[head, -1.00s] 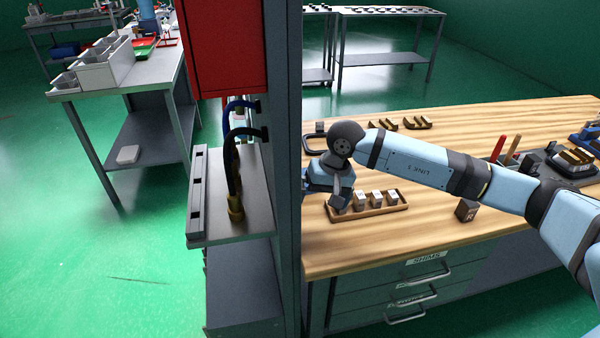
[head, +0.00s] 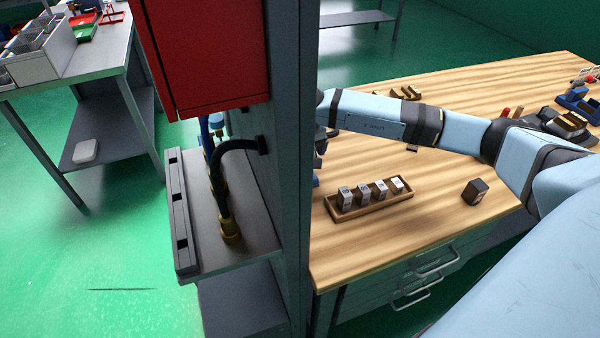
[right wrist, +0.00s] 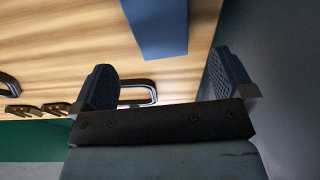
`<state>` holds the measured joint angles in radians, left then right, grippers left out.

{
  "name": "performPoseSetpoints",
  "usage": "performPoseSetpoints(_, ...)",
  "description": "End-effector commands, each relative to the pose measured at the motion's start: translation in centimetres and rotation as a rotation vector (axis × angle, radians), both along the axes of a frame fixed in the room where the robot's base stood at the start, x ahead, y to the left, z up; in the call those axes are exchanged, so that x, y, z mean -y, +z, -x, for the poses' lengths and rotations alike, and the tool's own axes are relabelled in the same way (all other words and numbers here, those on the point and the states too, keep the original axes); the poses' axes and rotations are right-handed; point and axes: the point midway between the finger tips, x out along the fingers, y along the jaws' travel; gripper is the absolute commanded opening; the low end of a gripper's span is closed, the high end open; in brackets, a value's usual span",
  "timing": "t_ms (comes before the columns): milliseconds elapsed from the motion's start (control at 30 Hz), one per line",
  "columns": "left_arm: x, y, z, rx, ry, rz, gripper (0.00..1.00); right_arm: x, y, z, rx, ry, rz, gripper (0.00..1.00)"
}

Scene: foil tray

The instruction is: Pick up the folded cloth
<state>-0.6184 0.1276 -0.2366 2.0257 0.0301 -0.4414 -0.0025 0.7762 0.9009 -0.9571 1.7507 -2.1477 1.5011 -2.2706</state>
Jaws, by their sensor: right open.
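A plain blue block-like thing (right wrist: 155,25) lies ahead of my right gripper (right wrist: 165,80) in the right wrist view, over the wood surface; I cannot tell whether it is the folded cloth. The right gripper's two dark blue pads are wide apart with nothing between them. In the head view my right arm reaches left across the workbench, and its gripper is mostly hidden behind the grey upright. A small white flat item (head: 85,151) lies on the lower shelf of the left table; I cannot tell whether it is cloth. My left gripper is out of view.
The grey upright (head: 290,170) stands at the workbench's left end, and a grey wall is close on the right in the wrist view. A wooden tray (head: 372,205) with several labelled blocks and a dark block (head: 475,191) stand on the workbench (head: 400,240). A red cabinet (head: 205,50) hangs left.

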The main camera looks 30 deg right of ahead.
Motion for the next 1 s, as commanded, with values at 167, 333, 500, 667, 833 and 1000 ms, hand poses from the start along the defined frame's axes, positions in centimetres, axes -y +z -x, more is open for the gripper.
performPoseSetpoints(167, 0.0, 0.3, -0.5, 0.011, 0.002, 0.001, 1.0, 0.0, -1.5, -0.2, 0.0, 0.0, 0.0, 1.0)
performPoseSetpoints(333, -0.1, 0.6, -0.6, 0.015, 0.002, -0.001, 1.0, 0.0, -2.6, -0.1, -0.002, -0.001, -0.001, 1.0)
performPoseSetpoints(500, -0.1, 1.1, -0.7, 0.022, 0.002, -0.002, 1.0, -0.1, -5.1, 0.1, -0.004, 0.0, -0.003, 1.0)
performPoseSetpoints(667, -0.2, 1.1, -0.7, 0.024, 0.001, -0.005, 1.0, -0.1, -6.8, -0.3, -0.001, -0.001, -0.002, 1.0)
performPoseSetpoints(833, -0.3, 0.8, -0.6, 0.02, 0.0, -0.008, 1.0, 0.0, -6.9, -0.3, 0.0, 0.0, -0.001, 1.0)
performPoseSetpoints(1000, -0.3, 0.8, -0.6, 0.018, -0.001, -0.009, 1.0, 0.0, -6.9, -0.3, 0.0, 0.0, -0.001, 0.68)
